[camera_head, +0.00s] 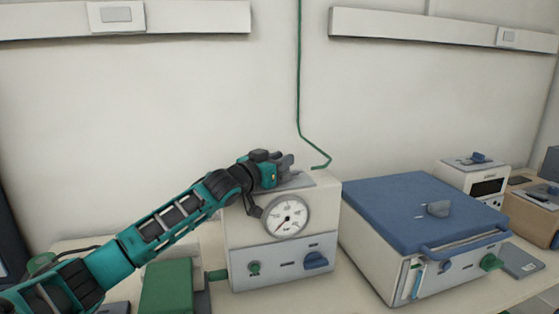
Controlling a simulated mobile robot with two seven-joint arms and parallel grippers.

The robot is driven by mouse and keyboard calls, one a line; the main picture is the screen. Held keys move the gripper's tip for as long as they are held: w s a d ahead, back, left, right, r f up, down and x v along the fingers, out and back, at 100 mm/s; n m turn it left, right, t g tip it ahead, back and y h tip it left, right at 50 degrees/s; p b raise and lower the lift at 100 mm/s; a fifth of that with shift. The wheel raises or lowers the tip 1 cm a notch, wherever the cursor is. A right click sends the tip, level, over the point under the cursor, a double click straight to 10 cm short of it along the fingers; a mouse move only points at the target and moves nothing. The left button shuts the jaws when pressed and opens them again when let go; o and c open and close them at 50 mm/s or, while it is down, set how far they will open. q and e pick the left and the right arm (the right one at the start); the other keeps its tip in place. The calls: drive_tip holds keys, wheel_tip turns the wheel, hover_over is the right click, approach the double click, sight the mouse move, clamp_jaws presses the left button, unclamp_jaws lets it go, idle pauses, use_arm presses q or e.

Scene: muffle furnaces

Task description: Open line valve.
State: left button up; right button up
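A white box with a round dial gauge (286,216) stands on the table in the middle. Its lower front panel carries a blue knob (316,260) and a small green knob (254,268). A thin green line (299,90) runs down the wall and bends to the box's top rear right. My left gripper (286,162) is at the top of this box, close to the line's lower end. Its fingers are small and seen from behind, so I cannot tell whether they are open or touch anything. No valve handle shows clearly at the gripper; it may be hidden there. My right gripper is out of view.
A blue-lidded furnace (412,205) with a front handle bar stands close on the right. A green block (166,288) sits left of the gauge box, below my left arm. A smaller white device (474,176) and a brown box (530,214) stand farther right.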

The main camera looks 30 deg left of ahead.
use_arm(q)
drive_tip(key=shift+o, duration=1.2)
drive_tip(key=s+b, duration=0.2)
drive_tip(key=s, duration=1.1)
drive_tip(key=shift+a, duration=0.4)
